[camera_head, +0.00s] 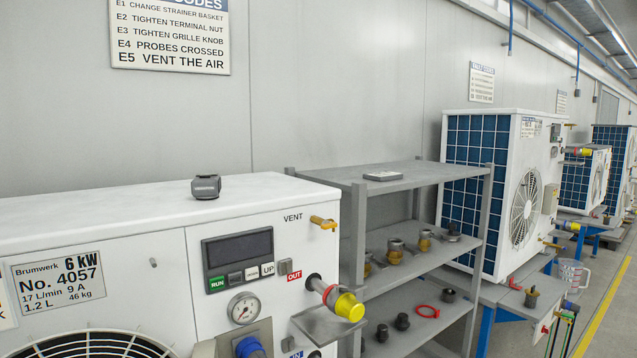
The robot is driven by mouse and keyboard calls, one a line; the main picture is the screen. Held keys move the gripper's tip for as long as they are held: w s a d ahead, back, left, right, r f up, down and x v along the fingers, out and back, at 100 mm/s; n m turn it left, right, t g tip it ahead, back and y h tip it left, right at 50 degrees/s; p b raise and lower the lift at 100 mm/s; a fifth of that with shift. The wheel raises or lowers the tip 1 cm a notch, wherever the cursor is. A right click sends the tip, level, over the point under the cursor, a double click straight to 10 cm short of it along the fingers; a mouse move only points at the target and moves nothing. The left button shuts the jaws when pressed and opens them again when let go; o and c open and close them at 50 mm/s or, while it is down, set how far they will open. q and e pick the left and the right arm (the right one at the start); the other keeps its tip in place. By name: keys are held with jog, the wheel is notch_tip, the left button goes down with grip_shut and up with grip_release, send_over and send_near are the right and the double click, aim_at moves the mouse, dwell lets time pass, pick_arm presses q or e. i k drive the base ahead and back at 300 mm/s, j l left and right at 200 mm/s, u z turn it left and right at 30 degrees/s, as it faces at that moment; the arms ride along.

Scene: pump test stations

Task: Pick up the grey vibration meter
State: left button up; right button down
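Neither of my grippers is in view.
The near unit's front carries a display panel (238,259), a gauge (244,308), a brass vent valve (323,222) and a yellow-capped outlet (347,306). The shelf rack (430,168) holds several fittings. More units stand farther right. The unit's top is otherwise clear.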

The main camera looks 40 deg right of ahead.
aim_at(204, 187)
jog(key=l+z, duration=0.2)
jog(key=z, duration=0.5)
jog(key=i+j, duration=0.05)
